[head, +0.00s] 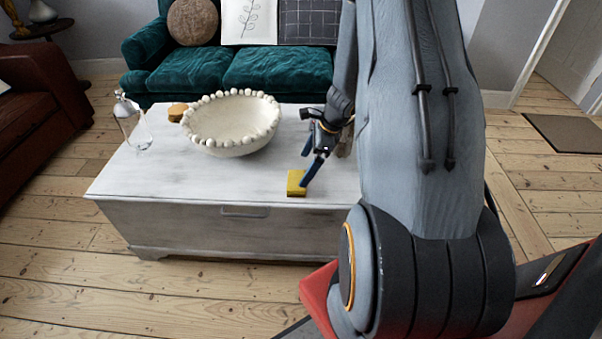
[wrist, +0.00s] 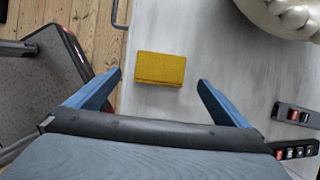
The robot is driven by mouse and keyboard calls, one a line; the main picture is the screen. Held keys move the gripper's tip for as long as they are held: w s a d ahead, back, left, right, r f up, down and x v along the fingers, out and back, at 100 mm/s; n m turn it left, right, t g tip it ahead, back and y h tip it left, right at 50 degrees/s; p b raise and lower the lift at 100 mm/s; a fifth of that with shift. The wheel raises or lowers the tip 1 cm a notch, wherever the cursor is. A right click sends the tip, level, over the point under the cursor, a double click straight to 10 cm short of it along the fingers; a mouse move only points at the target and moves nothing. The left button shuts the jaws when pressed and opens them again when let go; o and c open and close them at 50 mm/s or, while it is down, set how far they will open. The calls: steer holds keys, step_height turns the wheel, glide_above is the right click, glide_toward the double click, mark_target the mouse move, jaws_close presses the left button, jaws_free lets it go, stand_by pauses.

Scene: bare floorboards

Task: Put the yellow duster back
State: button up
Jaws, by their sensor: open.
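The yellow duster (head: 296,183) is a small yellow block lying on the white wooden chest near its front edge. In the wrist view the duster (wrist: 160,68) lies just beyond and between my fingertips, with bare chest top around it. My gripper (head: 310,170) has blue fingers and hangs over the chest right by the duster. In the wrist view my gripper (wrist: 160,82) is open and its fingers stand apart from the duster on both sides. Part of the chest is hidden behind my arm in the head view.
Dark items with buttons (wrist: 296,150) lie on the right in the wrist view. A green sofa (head: 235,70) stands behind the chest.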

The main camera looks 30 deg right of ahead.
steer(key=s+a+r+n+g, duration=0.1)
steer(key=s+a+r+n, duration=0.25)
steer(key=r, duration=0.25)
steer(key=s+a+r+n+h, duration=0.1)
steer(key=s+a+r+n, duration=0.15)
steer(key=r+n, duration=0.2)
steer(key=s+a+r+n+g, duration=0.1)
steer(key=s+a+r+n, duration=0.1)
steer(key=a+r+n, duration=0.3)
steer(key=s+a+r+n+h, duration=0.2)
steer(key=s+a+r+n, duration=0.2)
steer(key=s+r+n, duration=0.4)
steer(key=s+n, duration=0.2)
steer(key=s, duration=0.2)
steer(key=shift+s+a+r+g+h, duration=0.2)
steer(key=shift+g+h, duration=0.1)
steer(key=shift+h, duration=0.1)
steer(key=a+r+n+p, duration=0.1)
steer(key=a+r+p, duration=0.3)
steer(key=p, duration=0.4)
steer(key=shift+s+a+r+n+p, duration=0.25)
steer(key=shift+a+r+n+p, duration=0.05)
steer(key=shift+a+r+n, duration=0.1)
